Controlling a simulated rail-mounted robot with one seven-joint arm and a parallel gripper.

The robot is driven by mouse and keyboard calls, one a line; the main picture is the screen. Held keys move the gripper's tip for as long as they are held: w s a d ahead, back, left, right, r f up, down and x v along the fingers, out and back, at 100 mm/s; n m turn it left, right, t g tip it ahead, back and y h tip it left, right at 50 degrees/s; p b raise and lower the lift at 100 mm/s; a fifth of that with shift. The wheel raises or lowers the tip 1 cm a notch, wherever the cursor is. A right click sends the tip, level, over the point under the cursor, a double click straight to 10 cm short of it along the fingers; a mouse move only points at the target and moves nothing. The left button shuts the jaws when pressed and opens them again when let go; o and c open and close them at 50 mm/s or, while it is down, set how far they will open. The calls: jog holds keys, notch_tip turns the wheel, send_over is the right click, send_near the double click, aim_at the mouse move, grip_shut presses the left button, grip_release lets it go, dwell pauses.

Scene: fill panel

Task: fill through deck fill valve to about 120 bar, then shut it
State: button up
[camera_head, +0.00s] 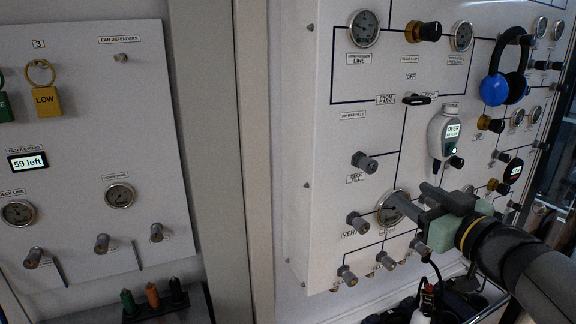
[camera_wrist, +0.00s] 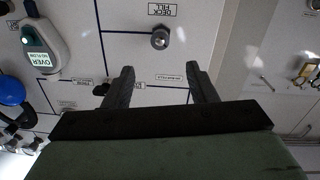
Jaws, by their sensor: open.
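The deck fill valve (camera_head: 364,161) is a grey knob on the white panel, above its DECK FILL label, left of my gripper in the head view. In the wrist view the valve (camera_wrist: 160,38) lies beyond the fingertips, between their lines, with its label upside down. My gripper (camera_head: 408,200) is open and empty, its fingers apart in the wrist view (camera_wrist: 160,72). It does not touch the valve. A round gauge (camera_head: 389,213) is partly hidden behind the gripper; its reading cannot be made out. The valve's setting is not clear.
The VENT valve (camera_head: 357,222) and more knobs (camera_head: 347,275) sit below. A grey handheld meter (camera_head: 444,130) reads OVER, and blue ear defenders (camera_head: 495,90) hang at right. The panel around the deck fill valve is clear. A left panel (camera_head: 150,80) stands apart.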

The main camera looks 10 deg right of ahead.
aim_at(372, 168)
jog(key=w+b, duration=0.1)
jog(key=w, duration=0.3)
jog(key=w+a+b, duration=0.1)
jog(key=w, duration=0.3)
jog(key=w+a+b, duration=0.1)
jog(key=w, duration=0.4)
